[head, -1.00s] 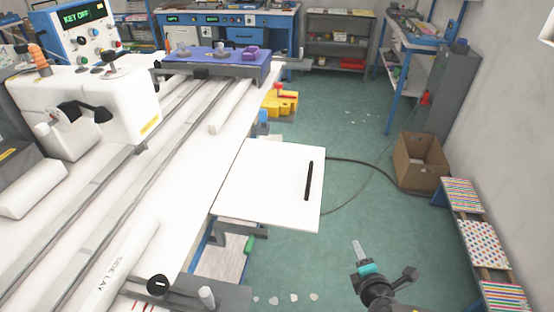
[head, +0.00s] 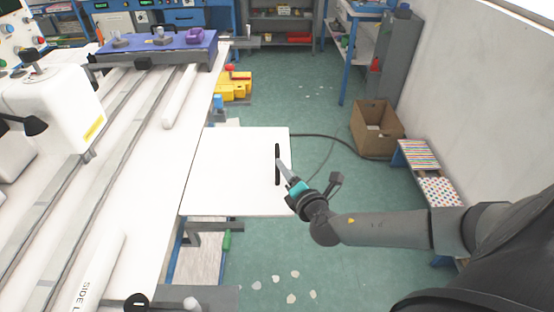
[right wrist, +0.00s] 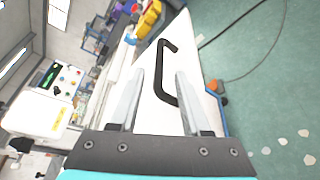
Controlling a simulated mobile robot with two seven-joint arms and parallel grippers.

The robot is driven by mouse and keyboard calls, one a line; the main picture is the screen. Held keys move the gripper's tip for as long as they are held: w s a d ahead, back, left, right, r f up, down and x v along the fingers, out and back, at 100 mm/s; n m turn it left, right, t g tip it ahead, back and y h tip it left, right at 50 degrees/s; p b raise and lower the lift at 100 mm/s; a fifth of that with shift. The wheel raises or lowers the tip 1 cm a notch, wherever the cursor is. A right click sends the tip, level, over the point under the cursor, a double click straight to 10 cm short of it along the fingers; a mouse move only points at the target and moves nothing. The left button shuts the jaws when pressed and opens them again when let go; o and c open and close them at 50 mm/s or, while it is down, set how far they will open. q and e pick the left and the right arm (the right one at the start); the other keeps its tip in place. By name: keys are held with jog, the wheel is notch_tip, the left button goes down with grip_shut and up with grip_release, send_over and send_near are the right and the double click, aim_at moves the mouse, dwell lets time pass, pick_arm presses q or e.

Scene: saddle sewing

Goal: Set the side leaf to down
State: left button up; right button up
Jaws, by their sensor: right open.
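The side leaf (head: 230,175) is a white flat panel that stands out level from the right edge of the white sewing table. A black bar handle (head: 277,164) is on it near its outer edge. My right gripper (head: 281,163) is at the handle in the head view, over the leaf's outer edge. In the right wrist view the two fingers are open, and the black handle (right wrist: 161,75) lies ahead, between and beyond the fingertips. I cannot tell whether a finger touches it. My left gripper is not in view.
A cardboard box (head: 377,128) and a bench with patterned tops (head: 438,191) stand to the right. A cable runs over the green floor from the leaf toward the box. Pale scraps lie on the floor in front.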

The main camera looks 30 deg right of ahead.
aim_at(277, 156)
jog(key=shift+b+x, duration=0.6)
jog(key=shift+x, duration=2.95)
jog(key=shift+c, duration=0.3)
grip_shut()
